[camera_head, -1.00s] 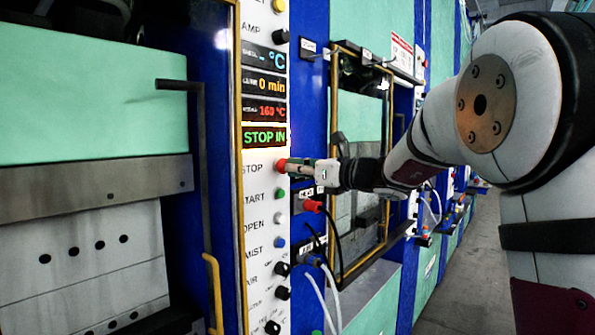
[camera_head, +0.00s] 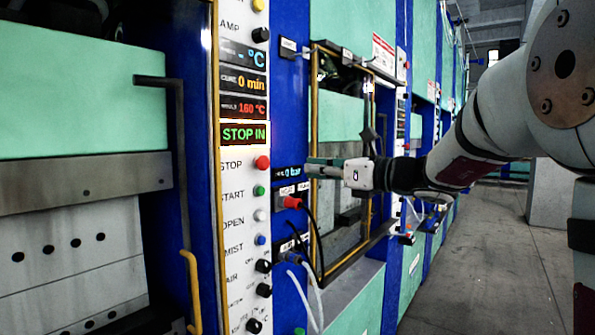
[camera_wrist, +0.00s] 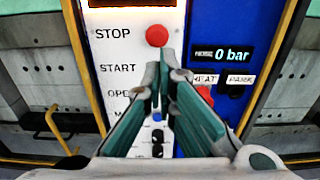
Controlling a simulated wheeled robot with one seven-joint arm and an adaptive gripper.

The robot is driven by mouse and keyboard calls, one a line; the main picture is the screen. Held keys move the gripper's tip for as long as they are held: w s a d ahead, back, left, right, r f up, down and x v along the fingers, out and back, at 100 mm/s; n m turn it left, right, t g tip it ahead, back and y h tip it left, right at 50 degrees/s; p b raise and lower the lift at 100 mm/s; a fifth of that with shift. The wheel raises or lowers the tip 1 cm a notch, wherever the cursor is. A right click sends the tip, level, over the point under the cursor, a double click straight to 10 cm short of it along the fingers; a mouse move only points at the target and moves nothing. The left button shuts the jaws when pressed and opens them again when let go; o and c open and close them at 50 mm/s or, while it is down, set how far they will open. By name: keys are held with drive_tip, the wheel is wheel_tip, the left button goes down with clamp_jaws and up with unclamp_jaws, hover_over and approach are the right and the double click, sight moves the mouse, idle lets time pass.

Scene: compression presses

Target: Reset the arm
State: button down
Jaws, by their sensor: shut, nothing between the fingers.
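My gripper (camera_head: 308,167) is shut and empty, pointing left toward the white control panel (camera_head: 232,180). A gap shows between its fingertips and the red STOP button (camera_head: 262,162) on that panel. In the wrist view, my gripper (camera_wrist: 160,62) shows its closed fingertips just below the red STOP button (camera_wrist: 157,36). My arm (camera_head: 470,150) reaches in from the right side of the head view.
Several buttons and knobs run down the panel below STOP, with a lit STOP IN display (camera_head: 245,134) above. A yellow handle (camera_head: 191,285) is lower left. The aisle floor (camera_head: 480,260) at right is clear.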

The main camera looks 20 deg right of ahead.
drive_tip(key=s+a+f+n+g+h, duration=0.1)
drive_tip(key=s+a+f+n+g, duration=0.3)
drive_tip(key=s, duration=0.3)
drive_tip(key=s+a+f+n+g+h, duration=0.1)
drive_tip(key=s+a+f+n+g, duration=0.2)
drive_tip(key=s+n, duration=0.35)
drive_tip(key=s+a+f+n+g+h, duration=0.1)
drive_tip(key=s+a+f+n, duration=0.35)
drive_tip(key=s, duration=0.25)
drive_tip(key=s+d+f+n+h, duration=0.3)
drive_tip(key=s+f+n, duration=0.1)
drive_tip(key=s+n, duration=0.2)
drive_tip(key=s+d+f+n+g+h, duration=0.1)
drive_tip(key=s+d+f+n+h, duration=0.3)
drive_tip(key=s+f+n, duration=0.1)
drive_tip(key=s+n, duration=0.1)
drive_tip(key=n, duration=0.1)
drive_tip(key=shift+s+d+n+h, duration=0.2)
drive_tip(key=shift+s+n+h, duration=0.1)
drive_tip(key=shift+n, duration=0.1)
drive_tip(key=c, duration=2.3)
unclamp_jaws()
drive_tip(key=shift+r, duration=0.1)
